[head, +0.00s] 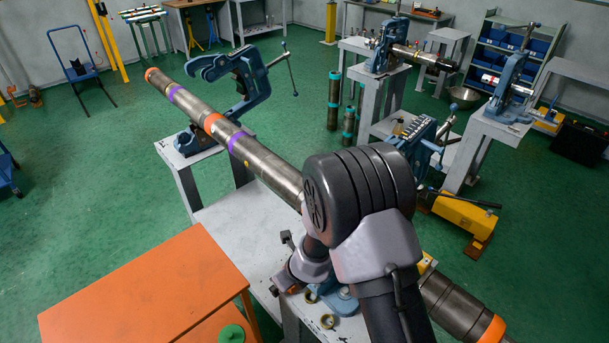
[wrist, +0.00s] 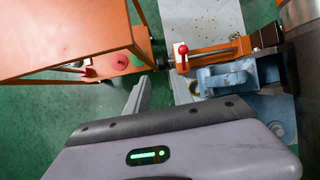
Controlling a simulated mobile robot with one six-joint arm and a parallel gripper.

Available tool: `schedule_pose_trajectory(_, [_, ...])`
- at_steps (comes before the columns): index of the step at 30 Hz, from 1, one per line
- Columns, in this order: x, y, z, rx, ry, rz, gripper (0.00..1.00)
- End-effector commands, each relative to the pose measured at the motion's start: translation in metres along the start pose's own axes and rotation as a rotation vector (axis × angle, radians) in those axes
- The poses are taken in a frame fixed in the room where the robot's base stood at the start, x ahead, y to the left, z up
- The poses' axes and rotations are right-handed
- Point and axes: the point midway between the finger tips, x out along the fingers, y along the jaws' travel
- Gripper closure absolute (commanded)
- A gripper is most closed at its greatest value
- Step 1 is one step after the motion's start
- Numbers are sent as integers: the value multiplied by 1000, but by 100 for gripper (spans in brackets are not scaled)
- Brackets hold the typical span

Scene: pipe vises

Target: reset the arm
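My arm (head: 360,190) is bent over the near pipe vise stand, its large dark joint in front of the long pipe. My wrist (head: 300,270) hangs low beside the stand in the head view. In the wrist view my gripper (wrist: 165,140) shows as a grey housing with a dark front band and a green light. I see nothing clearly held.
The long banded pipe (head: 255,155) runs behind my arm from a blue vise (head: 245,80). An orange table (head: 150,290) is close at left. An orange tool with a red knob (wrist: 183,50) lies ahead of the housing. Green floor (head: 90,190) is open at left.

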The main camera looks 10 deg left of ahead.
Motion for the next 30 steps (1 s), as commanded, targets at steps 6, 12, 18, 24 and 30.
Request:
schedule_pose_trajectory(6, [-134, -22, 74, -529, -279, -39, 72])
schedule_pose_trajectory(12, [-290, 10, 7, -1354, -275, -162, 72])
schedule_pose_trajectory(18, [-342, 20, -119, -1834, 97, -206, 72])
schedule_pose_trajectory(24, [-356, 17, -158, -1933, 257, -192, 72])
schedule_pose_trajectory(30, [-357, 17, -156, -1933, 256, -192, 72])
